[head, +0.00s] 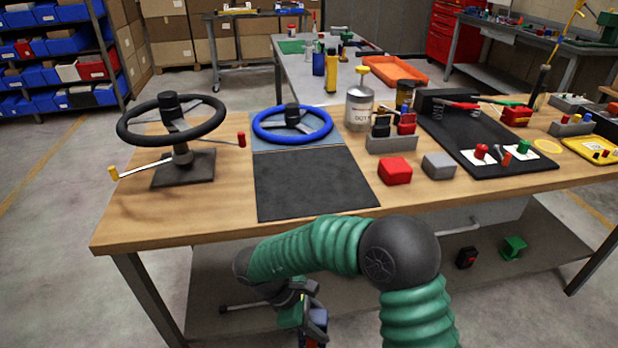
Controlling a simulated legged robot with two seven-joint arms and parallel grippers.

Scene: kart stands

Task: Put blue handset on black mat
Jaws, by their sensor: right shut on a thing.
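A blue handset (317,323) hangs at my right gripper (308,312), low in front of the table's front edge. The gripper is shut on it; the fingertips are small and partly hidden by the arm. A flat, empty black mat (312,187) lies on the wooden table, with a blue-grey panel and a blue steering wheel behind it. The gripper is below and nearer than this mat, clear of it. A second dark mat (450,145) with items on it lies further right. My left gripper is not in view.
A black steering wheel on a stand (180,168) is left of the mat, its handles sticking out sideways. A red block (395,171), a grey block (439,165) and a grey holder (391,144) with black and red handsets are to its right. The table's front edge (200,237) lies between gripper and mat.

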